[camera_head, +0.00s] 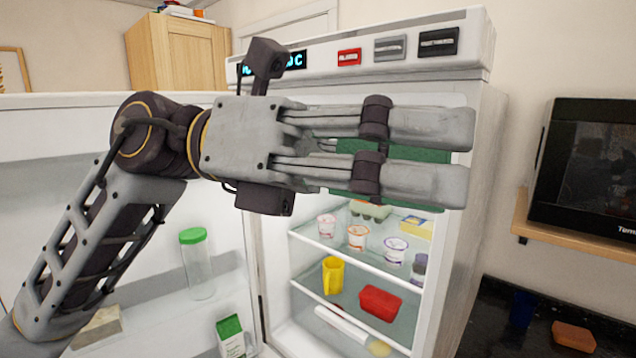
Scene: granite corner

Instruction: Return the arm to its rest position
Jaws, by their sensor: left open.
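My left arm comes in from the left and reaches across the front of an open fridge (470,230). My left gripper (468,158) is level and points right, in front of the fridge's upper part. Its two grey fingers are apart, one above the other. A green thing (432,154) shows between and behind the fingers; the gripper hides most of it, and I cannot tell whether they touch. My right gripper is not in view.
The fridge door (60,180) stands open at left, with a green-lidded jar (198,265). Shelves hold several cups, a yellow mug (333,275) and a red container (380,303). A microwave (590,170) sits on a wooden shelf (575,238) at right, above a dark counter (500,318).

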